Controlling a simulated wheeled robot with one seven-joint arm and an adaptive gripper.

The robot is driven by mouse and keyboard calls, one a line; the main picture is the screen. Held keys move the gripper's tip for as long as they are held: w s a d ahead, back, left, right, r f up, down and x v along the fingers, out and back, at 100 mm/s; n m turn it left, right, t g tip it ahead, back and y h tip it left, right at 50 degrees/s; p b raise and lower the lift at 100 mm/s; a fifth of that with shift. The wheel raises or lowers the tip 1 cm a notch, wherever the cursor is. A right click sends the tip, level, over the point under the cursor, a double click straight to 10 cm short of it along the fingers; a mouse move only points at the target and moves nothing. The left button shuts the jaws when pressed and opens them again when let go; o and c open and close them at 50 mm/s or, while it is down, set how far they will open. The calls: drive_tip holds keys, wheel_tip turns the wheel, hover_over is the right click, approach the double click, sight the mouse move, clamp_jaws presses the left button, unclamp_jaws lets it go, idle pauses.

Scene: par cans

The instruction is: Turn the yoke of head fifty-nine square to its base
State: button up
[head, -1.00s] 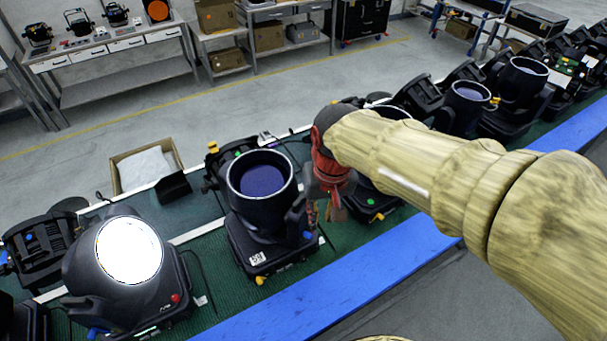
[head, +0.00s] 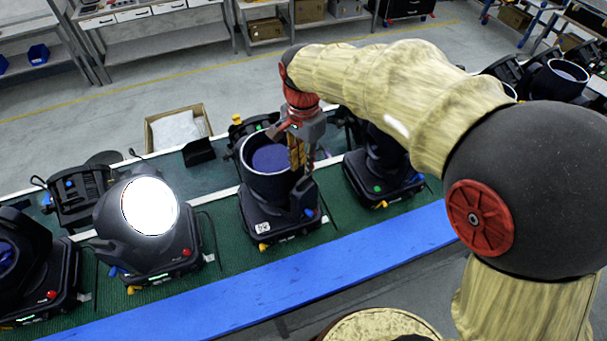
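The moving head with a white label (head: 263,227), which looks like 59 but is too small to be sure, stands on the green belt in the middle of the head view. Its dark lens barrel (head: 262,185) points up and its black base (head: 280,222) shows below. My gripper (head: 298,160) points down at the right rim of the barrel, by the right yoke arm (head: 304,190). The fingers overlap the rim and yoke in the picture; I cannot tell whether they touch or grip. The far yoke arm is mostly hidden behind the barrel.
A head with a bright lit lens (head: 150,206) stands to the left, another dark head (head: 385,165) to the right, partly behind my arm. A blue strip (head: 300,268) edges the belt in front. An open cardboard box (head: 178,128) stands behind the belt.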

sight(303, 179)
drive_tip(key=shift+f+p, duration=0.35)
drive_tip(key=shift+f, duration=2.45)
drive_tip(key=shift+c, duration=1.3)
clamp_jaws()
